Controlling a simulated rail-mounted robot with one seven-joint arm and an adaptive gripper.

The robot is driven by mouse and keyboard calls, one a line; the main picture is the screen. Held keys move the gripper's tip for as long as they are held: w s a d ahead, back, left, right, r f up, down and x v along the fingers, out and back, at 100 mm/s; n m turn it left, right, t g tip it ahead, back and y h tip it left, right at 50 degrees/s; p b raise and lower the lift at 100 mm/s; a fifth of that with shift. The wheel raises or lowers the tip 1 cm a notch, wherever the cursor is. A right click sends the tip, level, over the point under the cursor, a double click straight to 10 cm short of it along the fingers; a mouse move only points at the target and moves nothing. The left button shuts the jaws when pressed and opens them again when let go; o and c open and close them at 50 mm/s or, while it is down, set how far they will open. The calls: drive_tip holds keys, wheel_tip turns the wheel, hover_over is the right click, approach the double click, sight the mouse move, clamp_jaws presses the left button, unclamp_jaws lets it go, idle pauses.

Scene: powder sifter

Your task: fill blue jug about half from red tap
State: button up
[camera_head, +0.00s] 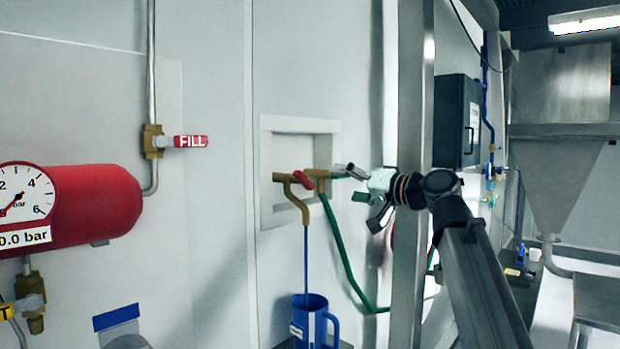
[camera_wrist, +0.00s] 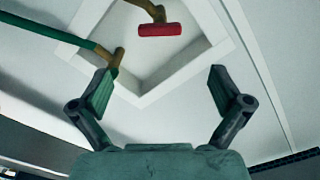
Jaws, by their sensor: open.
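The blue jug (camera_head: 311,324) stands upright below the brass tap (camera_head: 296,200) with the red handle (camera_head: 304,178). A thin blue stream (camera_head: 306,262) runs from the spout down into the jug. The level inside cannot be seen. My gripper (camera_head: 354,184) is open and empty, to the right of the red handle and apart from it. In the wrist view, my gripper's fingers (camera_wrist: 160,90) are spread wide, and the red handle (camera_wrist: 160,30) shows beyond them near the top. The jug is not in the wrist view.
A second brass tap (camera_head: 322,182) with a green hose (camera_head: 340,250) is beside the red one in a wall recess (camera_head: 270,135). A metal post (camera_head: 411,90) stands right of the gripper. A red tank (camera_head: 95,205) and a FILL valve (camera_head: 190,141) are at left.

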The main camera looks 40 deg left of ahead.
sight(308, 179)
drive_tip(key=a+p, duration=0.1)
drive_tip(key=a, duration=0.7)
drive_tip(key=w+a+p, duration=0.1)
drive_tip(key=a, duration=0.3)
drive_tip(key=shift+r+p, duration=0.1)
drive_tip(key=shift+p, duration=0.25)
drive_tip(key=shift+a, duration=0.55)
drive_tip(key=c, duration=1.2)
